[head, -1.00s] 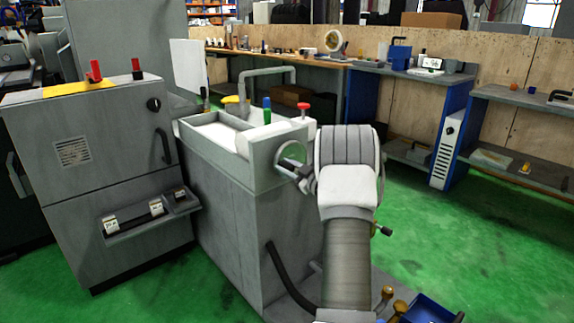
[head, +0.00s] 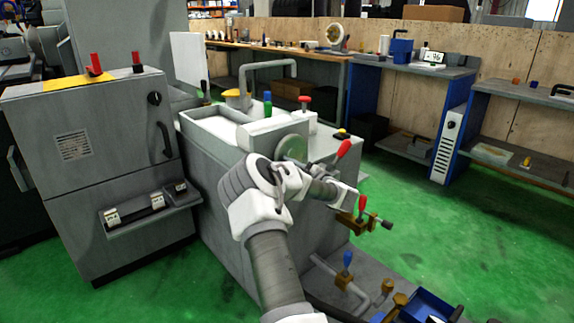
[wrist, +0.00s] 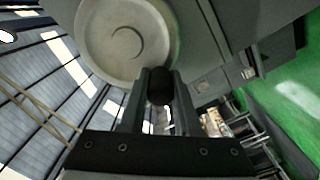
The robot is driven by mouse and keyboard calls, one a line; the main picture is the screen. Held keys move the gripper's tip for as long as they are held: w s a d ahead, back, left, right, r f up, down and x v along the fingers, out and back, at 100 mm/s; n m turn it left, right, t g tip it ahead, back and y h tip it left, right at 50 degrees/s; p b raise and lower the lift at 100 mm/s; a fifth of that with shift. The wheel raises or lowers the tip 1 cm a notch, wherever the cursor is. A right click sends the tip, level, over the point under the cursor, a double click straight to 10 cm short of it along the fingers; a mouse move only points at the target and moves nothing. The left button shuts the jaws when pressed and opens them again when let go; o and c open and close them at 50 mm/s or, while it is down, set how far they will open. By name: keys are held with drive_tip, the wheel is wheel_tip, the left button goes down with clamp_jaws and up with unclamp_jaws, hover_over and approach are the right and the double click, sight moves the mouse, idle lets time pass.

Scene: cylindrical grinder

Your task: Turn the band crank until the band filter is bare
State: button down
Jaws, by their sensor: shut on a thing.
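The band crank shows as a pale round disc (wrist: 118,42) in the wrist view, with a dark handle (wrist: 160,85) standing out near its rim. My gripper (wrist: 160,90) is shut around that handle. In the head view the disc (head: 291,148) sits on the near end of the grey tank, and my arm hides the handle and most of the gripper. The band filter appears to be the open-topped tank (head: 228,152); a pale surface (head: 215,126) lies in its tray. I cannot tell whether that surface is band or bare bed.
A grey cabinet (head: 95,150) stands left. Green floor is open to the right.

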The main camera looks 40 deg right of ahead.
drive_tip(key=shift+d+f+n, duration=0.15)
drive_tip(key=shift+f+n, duration=0.15)
drive_tip(key=shift+n, duration=0.3)
idle(0.3)
drive_tip(key=c, duration=0.6)
unclamp_jaws()
drive_tip(key=shift+s, duration=0.2)
